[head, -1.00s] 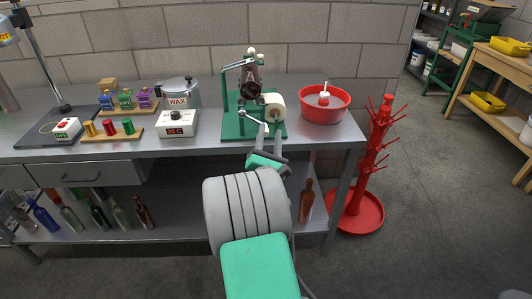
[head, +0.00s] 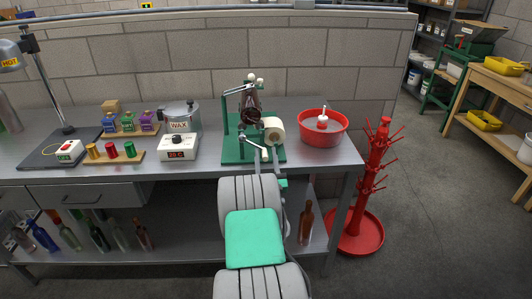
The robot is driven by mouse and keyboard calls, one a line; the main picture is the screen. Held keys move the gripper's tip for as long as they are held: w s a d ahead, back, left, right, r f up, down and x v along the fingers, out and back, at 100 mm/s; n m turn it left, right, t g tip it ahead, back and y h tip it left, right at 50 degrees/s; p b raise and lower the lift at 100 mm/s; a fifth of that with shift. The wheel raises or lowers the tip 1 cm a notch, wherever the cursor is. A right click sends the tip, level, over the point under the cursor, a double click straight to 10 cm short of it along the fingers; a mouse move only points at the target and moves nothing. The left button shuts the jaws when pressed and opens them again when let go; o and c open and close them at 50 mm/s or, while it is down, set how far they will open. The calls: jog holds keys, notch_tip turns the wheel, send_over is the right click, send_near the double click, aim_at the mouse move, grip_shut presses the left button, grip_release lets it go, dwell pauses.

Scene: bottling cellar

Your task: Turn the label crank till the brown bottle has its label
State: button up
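The green-based labelling machine (head: 232,152) stands on the steel bench. The brown bottle (head: 250,118) lies in it, mostly end-on, under a metal arm; no label can be made out on it. A cream label roll (head: 274,129) sits to its right. The crank (head: 251,144) is at the machine's front, with its pale handle at its right end. My gripper (head: 266,158) is at the front edge of the machine, its two grey fingers apart beside the crank handle. Whether they touch the handle cannot be told. My arm hides the gripper's body.
A red basin (head: 323,138) stands right of the machine. A wax pot (head: 181,118) and a white control box (head: 178,147) stand left of it. A red bottle tree (head: 372,185) is on the floor to the right.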

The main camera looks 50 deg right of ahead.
jog(key=shift+c, duration=0.5)
jog(key=c, duration=0.7)
grip_shut()
jog(key=shift+f, duration=0.15)
